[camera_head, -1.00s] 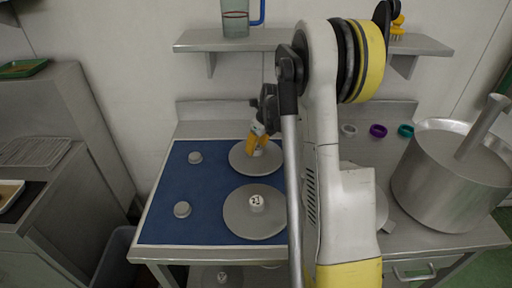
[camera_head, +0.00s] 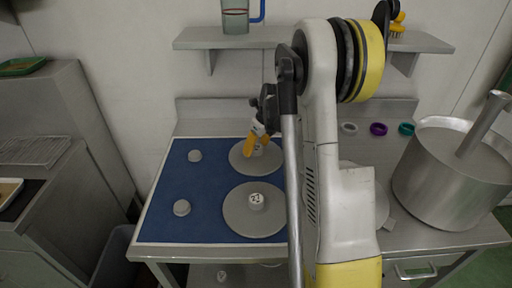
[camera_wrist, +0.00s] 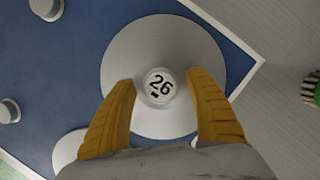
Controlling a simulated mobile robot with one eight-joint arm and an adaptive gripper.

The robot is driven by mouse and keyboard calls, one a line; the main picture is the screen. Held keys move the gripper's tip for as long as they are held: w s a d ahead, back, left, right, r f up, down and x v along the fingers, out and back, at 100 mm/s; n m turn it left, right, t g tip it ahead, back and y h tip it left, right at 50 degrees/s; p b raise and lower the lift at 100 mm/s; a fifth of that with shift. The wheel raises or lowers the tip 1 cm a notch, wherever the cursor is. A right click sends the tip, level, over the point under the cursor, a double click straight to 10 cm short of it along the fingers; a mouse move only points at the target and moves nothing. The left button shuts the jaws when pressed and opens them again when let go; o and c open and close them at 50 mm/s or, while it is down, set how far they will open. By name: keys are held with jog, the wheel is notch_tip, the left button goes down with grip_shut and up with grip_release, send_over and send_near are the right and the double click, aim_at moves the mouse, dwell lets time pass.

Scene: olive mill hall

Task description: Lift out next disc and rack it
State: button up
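A grey round disc (camera_head: 272,165) lies at the back of the blue mat (camera_head: 160,213), and its white knob is marked 26 (camera_wrist: 160,87) in the wrist view. My gripper (camera_wrist: 161,76) is open, with one yellow finger on each side of that knob; I cannot tell whether they touch it. In the head view my gripper (camera_head: 256,149) is over this disc and partly hides its knob. A second grey disc (camera_head: 240,222) with a marked white knob lies nearer the front. Its edge shows at the lower left of the wrist view (camera_wrist: 65,150).
Two small grey knobs (camera_head: 195,156) (camera_head: 182,208) stand on the mat's left side. A large steel pot (camera_head: 440,185) stands at the right, with rings (camera_head: 378,129) behind it. A wall shelf (camera_head: 270,39) holds a jug (camera_head: 235,15). My arm hides the middle of the table.

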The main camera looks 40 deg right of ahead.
aim_at(263, 157)
jog(key=v, duration=1.2)
jog(key=s+a+r+n+t, duration=0.1)
jog(key=s+a+r+n, duration=0.25)
jog(key=a+n, duration=0.5)
jog(key=s+a+r+n, duration=0.3)
jog(key=s+a+n, duration=0.1)
jog(key=a+n, duration=0.5)
jog(key=s+a+f+n+t, duration=0.2)
jog(key=s+a+n, duration=0.9)
jog(key=n, duration=0.5)
jog(key=shift+s+a+n+t, duration=0.3)
jog(key=shift+s+n, duration=0.05)
jog(key=shift+s, duration=0.3)
jog(key=shift+f, duration=0.1)
